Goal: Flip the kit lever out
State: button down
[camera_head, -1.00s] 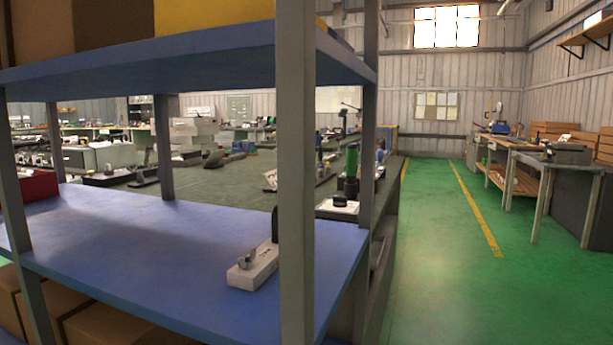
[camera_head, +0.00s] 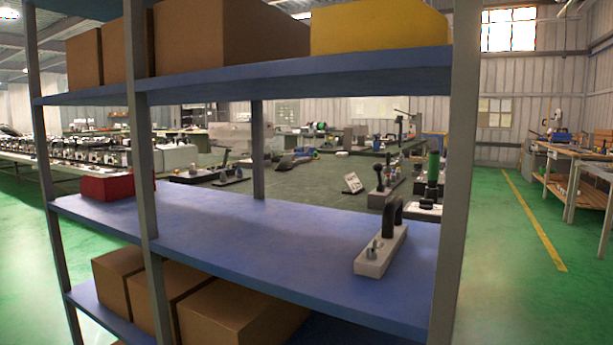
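A pale grey block-shaped kit (camera_head: 376,259) sits on the blue middle shelf (camera_head: 280,243), near its right end. A black curved lever or handle (camera_head: 392,213) stands up at the far end of the kit. A small metal fitting (camera_head: 374,246) stands on the kit's nearer part. I cannot tell for certain whether the black part is the kit lever. My gripper is not in view.
Grey posts (camera_head: 455,180) frame the shelf front. A red bin (camera_head: 105,187) is on the shelf's left. Cardboard boxes (camera_head: 215,305) fill the lower shelf; a yellow box (camera_head: 380,27) is on top. Green floor (camera_head: 520,290) is free at right; workbenches (camera_head: 580,180) stand beyond.

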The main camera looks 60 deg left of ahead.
aim_at(378, 167)
jog(key=u, duration=0.05)
jog(key=i, duration=1.95)
jog(key=u, duration=2.9)
